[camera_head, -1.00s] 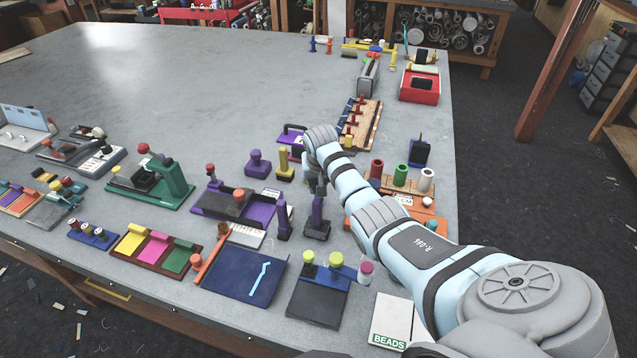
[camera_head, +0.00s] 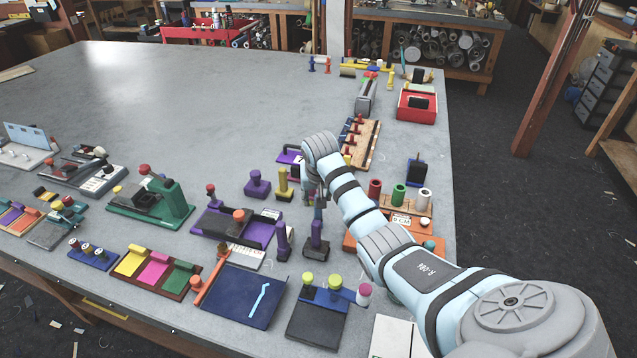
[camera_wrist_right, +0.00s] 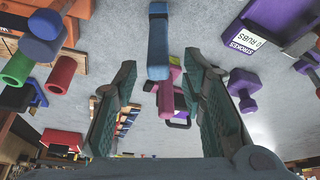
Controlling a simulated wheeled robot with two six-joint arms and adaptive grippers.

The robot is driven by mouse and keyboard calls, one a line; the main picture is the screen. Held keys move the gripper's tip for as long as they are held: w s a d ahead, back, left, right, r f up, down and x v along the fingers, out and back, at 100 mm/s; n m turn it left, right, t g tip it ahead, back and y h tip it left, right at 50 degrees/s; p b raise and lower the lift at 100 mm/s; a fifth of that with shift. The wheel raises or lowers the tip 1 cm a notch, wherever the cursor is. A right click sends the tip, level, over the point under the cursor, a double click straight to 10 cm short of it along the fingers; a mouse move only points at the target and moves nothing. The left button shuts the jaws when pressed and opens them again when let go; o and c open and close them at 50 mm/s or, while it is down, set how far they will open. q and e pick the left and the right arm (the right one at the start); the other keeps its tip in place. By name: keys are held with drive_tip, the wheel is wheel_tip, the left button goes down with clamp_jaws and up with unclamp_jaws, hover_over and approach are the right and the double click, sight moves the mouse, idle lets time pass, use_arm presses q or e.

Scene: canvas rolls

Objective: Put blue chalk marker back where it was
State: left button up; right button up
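In the right wrist view a blue cylinder (camera_wrist_right: 158,42), which looks like the blue chalk marker, lies ahead between the fingertips, with pink pieces (camera_wrist_right: 165,95) just below it. My right gripper (camera_wrist_right: 158,70) is open, with a gap on both sides of the blue cylinder. In the head view my right gripper (camera_head: 318,192) points down over the table, above a dark-based stand with an upright purple handle (camera_head: 316,238). My forearm and wrist hide part of the area below, and I cannot pick out the blue cylinder there. My left gripper is not in view.
A wooden rack with red pegs (camera_head: 362,145) lies behind. A navy board (camera_head: 240,297) and a stand with green knobs (camera_head: 318,320) are in front. The grey table (camera_head: 200,95) is clear at the back left.

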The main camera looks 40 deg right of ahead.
drive_tip(key=v, duration=0.6)
drive_tip(key=shift+s+r, duration=0.1)
